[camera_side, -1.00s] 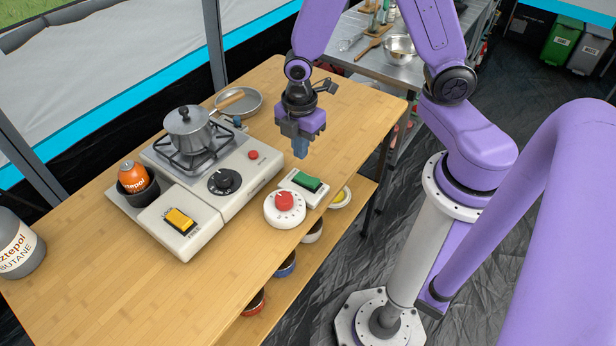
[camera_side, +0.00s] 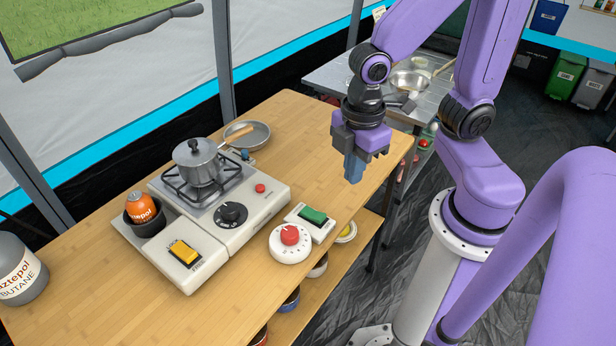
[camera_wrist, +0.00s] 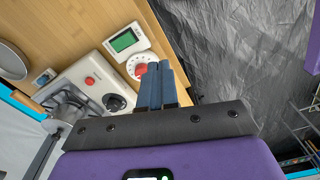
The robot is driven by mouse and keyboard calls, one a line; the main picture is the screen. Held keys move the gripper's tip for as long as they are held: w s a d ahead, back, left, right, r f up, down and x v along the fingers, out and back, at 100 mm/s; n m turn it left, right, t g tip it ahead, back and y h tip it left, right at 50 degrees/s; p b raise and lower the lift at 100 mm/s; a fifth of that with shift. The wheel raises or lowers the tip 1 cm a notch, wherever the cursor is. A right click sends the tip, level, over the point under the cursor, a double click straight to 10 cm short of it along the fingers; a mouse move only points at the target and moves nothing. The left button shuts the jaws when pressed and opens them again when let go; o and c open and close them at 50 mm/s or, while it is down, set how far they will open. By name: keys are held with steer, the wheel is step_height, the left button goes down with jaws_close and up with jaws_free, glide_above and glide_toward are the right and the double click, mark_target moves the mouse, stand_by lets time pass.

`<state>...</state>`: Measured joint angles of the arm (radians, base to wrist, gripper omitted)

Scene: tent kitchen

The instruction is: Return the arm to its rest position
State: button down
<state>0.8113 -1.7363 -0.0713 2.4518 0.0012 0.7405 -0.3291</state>
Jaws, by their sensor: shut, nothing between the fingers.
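My gripper (camera_side: 353,170) is shut and empty, with its blue fingers together and pointing down. In the side view it hangs in the air near the right edge of the wooden table (camera_side: 120,285), to the right of the stove. In the wrist view the closed blue fingers of my gripper (camera_wrist: 163,78) stand in the middle, and the table edge and dark floor show past them. My purple arm reaches in from the right.
A two-part stove (camera_side: 265,207) carries a lidded pot (camera_side: 196,163). A pan (camera_side: 252,134) lies behind it. A device with a green top (camera_side: 313,216) and a white timer with a red knob (camera_side: 290,240) sit near the table edge. A steel table (camera_side: 340,72) stands behind.

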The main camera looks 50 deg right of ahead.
steer(key=s+d+r+m, duration=0.1)
steer(key=s+d+r, duration=0.1)
steer(key=s, duration=0.3)
steer(key=shift+s+r+m, duration=0.4)
steer(key=shift+r, duration=0.3)
stand_by(1.1)
